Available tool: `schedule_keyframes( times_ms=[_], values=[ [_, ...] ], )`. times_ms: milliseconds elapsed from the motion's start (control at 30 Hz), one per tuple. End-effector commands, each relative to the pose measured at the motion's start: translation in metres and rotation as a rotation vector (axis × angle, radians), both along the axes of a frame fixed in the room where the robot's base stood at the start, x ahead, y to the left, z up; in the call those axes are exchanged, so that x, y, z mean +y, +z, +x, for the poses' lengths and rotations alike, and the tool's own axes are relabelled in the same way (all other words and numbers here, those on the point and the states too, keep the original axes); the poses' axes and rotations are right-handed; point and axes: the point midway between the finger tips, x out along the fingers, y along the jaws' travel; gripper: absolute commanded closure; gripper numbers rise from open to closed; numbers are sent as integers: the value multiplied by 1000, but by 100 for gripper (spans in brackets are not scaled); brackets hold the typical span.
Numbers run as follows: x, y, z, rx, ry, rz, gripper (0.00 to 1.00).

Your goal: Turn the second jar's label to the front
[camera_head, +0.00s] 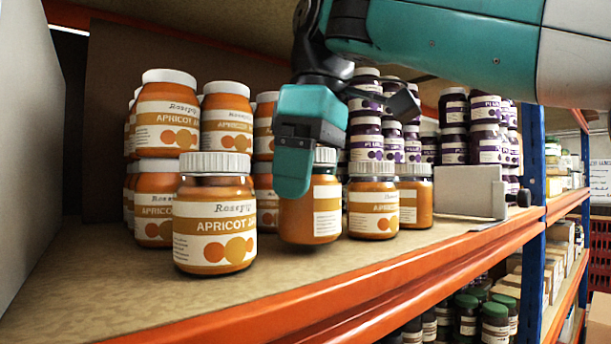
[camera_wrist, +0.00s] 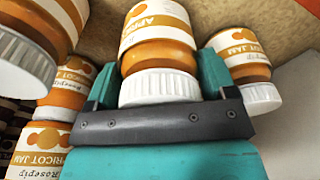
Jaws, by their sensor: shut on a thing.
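The second jar (camera_head: 311,215) from the left in the front row is an amber jar with a white lid, upright on the shelf board. In the head view it shows bare amber at left and a label part with small print at right. My gripper (camera_head: 308,172) is shut on it from above, its teal fingers at either side of the lid, which they partly hide. In the wrist view, the held jar (camera_wrist: 158,55) shows "APRICOT" lettering, partly cut off. The first jar (camera_head: 215,222), at left, shows its apricot label, turned slightly right.
Two more front jars (camera_head: 373,208) (camera_head: 415,200) stand close at right, then a pale metal bracket (camera_head: 470,192). Stacked apricot jars (camera_head: 166,118) and purple plum jars (camera_head: 485,130) stand behind. An orange beam (camera_head: 400,285) edges the shelf. The board at front left is clear.

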Motion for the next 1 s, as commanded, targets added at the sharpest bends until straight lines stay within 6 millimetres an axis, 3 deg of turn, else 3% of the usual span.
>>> schedule_keyframes(
  times_ms=[67, 133, 300, 1000],
  values=[
    [-1, -10, 0, -2, -1, 1, 69],
    [-1, -1, 0, -3, -73, 1, 69],
    [-1, -1, 0, -2, -219, 0, 69],
    [0, -1, 1, -1, -525, 1, 69]
  ],
)
